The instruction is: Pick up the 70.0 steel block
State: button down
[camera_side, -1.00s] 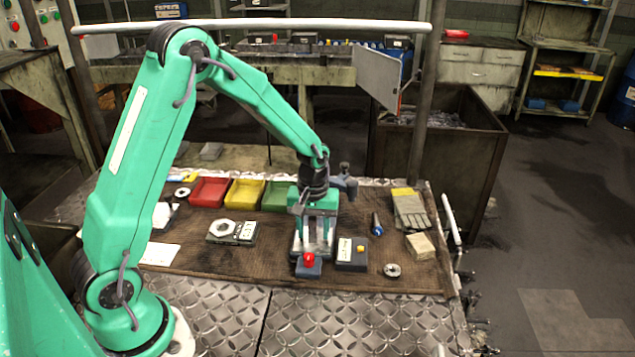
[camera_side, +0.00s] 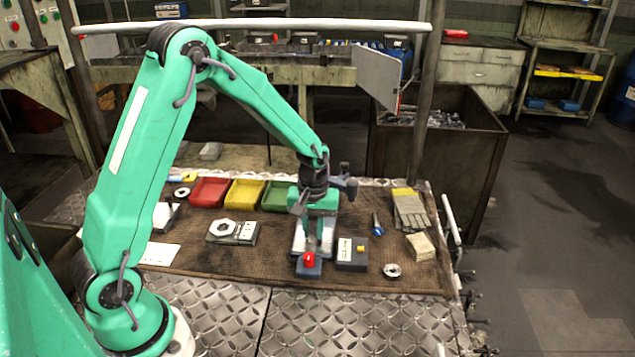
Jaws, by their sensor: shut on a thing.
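My gripper (camera_side: 319,236) points down over a grey metal fixture (camera_side: 298,244) on the brown mat. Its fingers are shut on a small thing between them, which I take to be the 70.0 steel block. The fingers hide most of it, and no 70.0 marking can be read. I cannot tell whether it is clear of the fixture. A blue-grey box with a red button (camera_side: 309,259) sits just in front of the gripper.
A dark box with a pale label (camera_side: 351,254) stands close right of the gripper. Red (camera_side: 209,191), yellow (camera_side: 244,194) and green (camera_side: 276,196) bins lie behind left. Gloves (camera_side: 410,210) and a pale block (camera_side: 421,246) lie right. The mat's left front (camera_side: 240,266) is clear.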

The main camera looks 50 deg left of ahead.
jog(key=shift+r, duration=0.8)
notch_tip(320, 180, up, 2)
jog(key=shift+r, duration=0.2)
jog(key=s+d+r, duration=0.5)
jog(key=d+r, duration=0.2)
jog(key=d, duration=0.3)
jog(key=shift+d, duration=0.3)
